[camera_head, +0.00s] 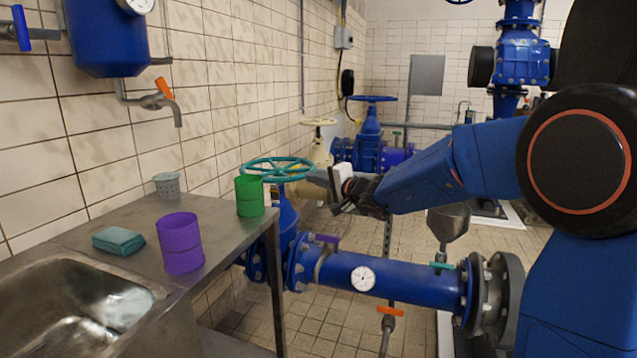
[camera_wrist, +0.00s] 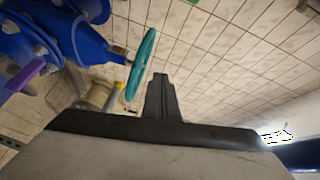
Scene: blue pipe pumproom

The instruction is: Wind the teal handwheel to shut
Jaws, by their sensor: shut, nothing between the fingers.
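The teal handwheel (camera_head: 286,178) sits level on top of a blue valve (camera_head: 287,215), just beyond the workbench's right end. In the wrist view the handwheel (camera_wrist: 142,62) shows nearly edge-on, left of my fingers. My gripper (camera_head: 316,177) reaches in from the right, with its tips at the right side of the wheel's rim. In the wrist view my gripper (camera_wrist: 160,80) has its fingers together, with nothing between them. I cannot tell whether the fingers touch the rim.
A green cup (camera_head: 250,196), a purple cup (camera_head: 180,243), a grey cup (camera_head: 167,185) and a teal sponge (camera_head: 118,240) stand on the metal workbench (camera_head: 130,206). A cream handwheel (camera_head: 318,122) and a blue handwheel (camera_head: 373,98) are behind. A blue pipe (camera_head: 410,284) with a gauge (camera_head: 362,278) runs below my arm.

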